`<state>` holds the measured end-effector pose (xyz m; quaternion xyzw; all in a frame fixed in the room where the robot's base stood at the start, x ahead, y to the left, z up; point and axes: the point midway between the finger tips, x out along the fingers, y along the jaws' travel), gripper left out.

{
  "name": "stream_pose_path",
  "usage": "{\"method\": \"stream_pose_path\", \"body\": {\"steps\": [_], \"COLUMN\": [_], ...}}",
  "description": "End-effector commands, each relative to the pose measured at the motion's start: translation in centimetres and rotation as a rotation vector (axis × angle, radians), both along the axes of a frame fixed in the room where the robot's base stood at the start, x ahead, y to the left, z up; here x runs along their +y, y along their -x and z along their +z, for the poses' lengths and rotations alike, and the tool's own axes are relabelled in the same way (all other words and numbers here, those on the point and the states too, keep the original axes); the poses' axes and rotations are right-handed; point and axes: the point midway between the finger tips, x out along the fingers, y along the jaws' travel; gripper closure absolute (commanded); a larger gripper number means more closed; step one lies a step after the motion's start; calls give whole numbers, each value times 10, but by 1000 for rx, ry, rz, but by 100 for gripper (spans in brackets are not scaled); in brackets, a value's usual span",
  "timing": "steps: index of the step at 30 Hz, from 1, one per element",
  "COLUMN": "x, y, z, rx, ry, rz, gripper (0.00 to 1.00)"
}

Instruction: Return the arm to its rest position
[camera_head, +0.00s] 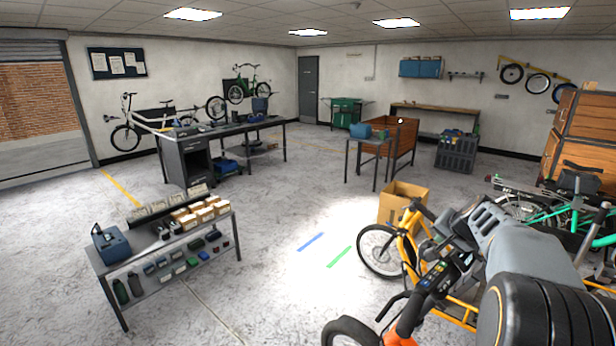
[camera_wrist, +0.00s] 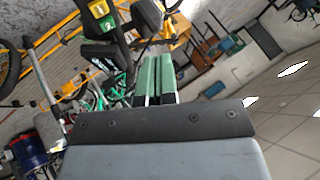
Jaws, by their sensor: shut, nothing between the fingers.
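My gripper (camera_wrist: 167,60) shows in the wrist view as two green fingers lying side by side, shut and empty. A dark mounting plate and a grey part of my own wrist fill the lower part of that view. In the head view my grey arm and a black ribbed part of it are at the lower right, folded close to the camera; I cannot make out the fingers there. The arm is in front of a yellow cargo bike (camera_head: 411,255), hiding part of it. I cannot tell whether they touch.
A cardboard box (camera_head: 403,203) stands behind the yellow bike. A green bike (camera_head: 575,222) is at the right. A low shelf table (camera_head: 180,245) with boxes and bottles stands at the left, and a dark workbench (camera_head: 230,128) farther back. The floor between has blue and green stripes and is clear.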

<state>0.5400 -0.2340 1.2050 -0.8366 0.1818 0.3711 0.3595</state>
Motion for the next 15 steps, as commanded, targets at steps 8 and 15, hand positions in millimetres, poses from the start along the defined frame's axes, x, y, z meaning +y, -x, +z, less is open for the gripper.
{"method": "stream_pose_path", "body": {"steps": [8,15], "x": [156,217], "y": [99,193], "z": [2,-28], "rx": [158,259], "ry": [170,324], "rz": [368,608], "gripper": [100,100]}}
